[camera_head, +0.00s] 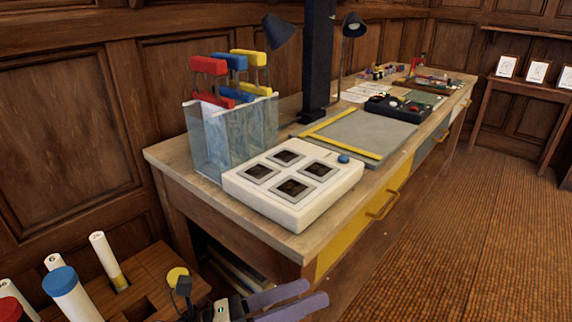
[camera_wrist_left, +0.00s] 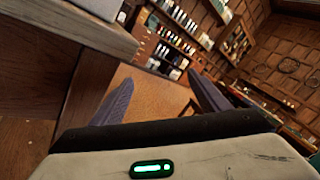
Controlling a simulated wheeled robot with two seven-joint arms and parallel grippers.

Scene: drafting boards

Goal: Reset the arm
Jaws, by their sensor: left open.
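My left gripper (camera_head: 300,297) is at the bottom of the head view, low in front of the long wooden desk (camera_head: 290,238) and beside its near end. Its two purple-grey fingers are apart with nothing between them. In the left wrist view the open fingers (camera_wrist_left: 160,95) point out over the floor, with the desk corner (camera_wrist_left: 100,38) at upper left. My right gripper is in neither view.
On the desk stand a white box with dark square windows (camera_head: 292,187), a clear holder with coloured-handled items (camera_head: 232,135), and a grey board (camera_head: 360,135). Capped tubes (camera_head: 72,296) stand in a wooden rack at lower left. The floor (camera_head: 450,230) at right is clear.

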